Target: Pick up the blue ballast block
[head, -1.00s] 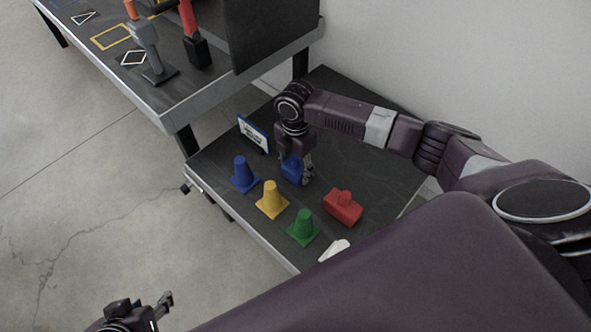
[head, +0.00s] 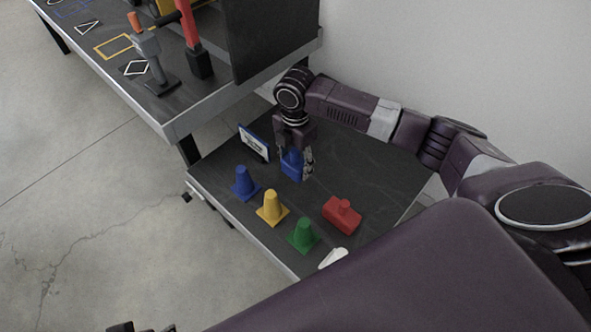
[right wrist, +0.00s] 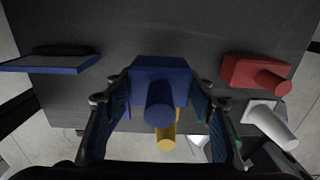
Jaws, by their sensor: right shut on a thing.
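The blue ballast block (head: 291,165) is on or just above the dark low table (head: 348,160), partly hidden by my right gripper (head: 297,168). In the right wrist view the blue block (right wrist: 160,82), with its round knob, sits between the two fingers of my right gripper (right wrist: 160,112). The fingers are shut on it. I cannot tell whether it touches the table top. My left gripper (head: 140,328) barely shows at the bottom edge of the head view, and its jaws cannot be made out.
A small sign (head: 254,142) stands behind. A white piece (head: 333,258) lies at the front. A taller workbench (head: 190,118) holds tools.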

